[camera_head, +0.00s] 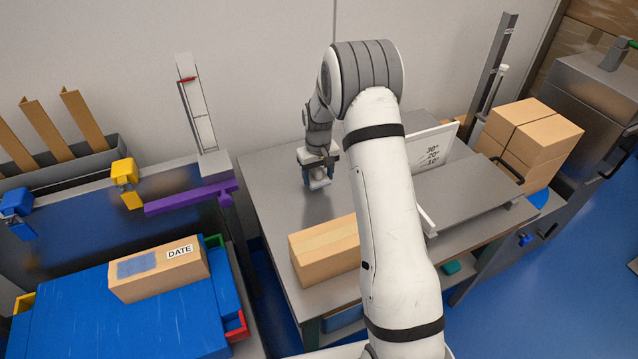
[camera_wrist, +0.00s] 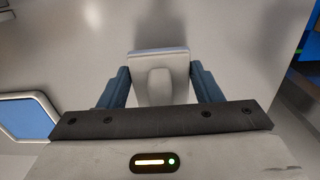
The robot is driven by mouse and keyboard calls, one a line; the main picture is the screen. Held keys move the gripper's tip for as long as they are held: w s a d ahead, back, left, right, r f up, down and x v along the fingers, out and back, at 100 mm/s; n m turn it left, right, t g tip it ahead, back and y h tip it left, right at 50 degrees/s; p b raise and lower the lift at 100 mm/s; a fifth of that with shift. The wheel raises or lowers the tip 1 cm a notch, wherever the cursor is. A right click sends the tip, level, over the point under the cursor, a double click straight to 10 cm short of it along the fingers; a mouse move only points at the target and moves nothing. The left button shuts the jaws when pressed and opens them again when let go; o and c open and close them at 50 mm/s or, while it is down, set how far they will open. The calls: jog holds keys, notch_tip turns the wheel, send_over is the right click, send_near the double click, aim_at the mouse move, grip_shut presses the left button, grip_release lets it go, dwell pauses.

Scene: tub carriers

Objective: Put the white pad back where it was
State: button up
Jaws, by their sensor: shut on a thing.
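My gripper (camera_head: 318,178) is over the back left of the grey metal table, pointing down. Its blue fingers are shut on a small white pad, whose pale body (camera_head: 320,184) shows low between them. In the wrist view the pad (camera_wrist: 158,62) has a flat, light plate and a rounded grip, with the gripper's fingers (camera_wrist: 159,88) on either side of the grip. I cannot tell whether the pad touches the tabletop.
A blue panel with a white rim (camera_wrist: 27,118) lies left in the wrist view. A cardboard box (camera_head: 325,250) sits at the table's front, partly behind my arm. An angle-marked white board (camera_head: 432,148) and a raised grey plate (camera_head: 465,190) stand right. The tabletop (camera_head: 270,195) left of the gripper is clear.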

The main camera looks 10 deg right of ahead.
jog(key=shift+f, duration=1.95)
jog(key=o, duration=0.9)
jog(key=shift+o, duration=0.2)
jog(key=shift+r, duration=0.1)
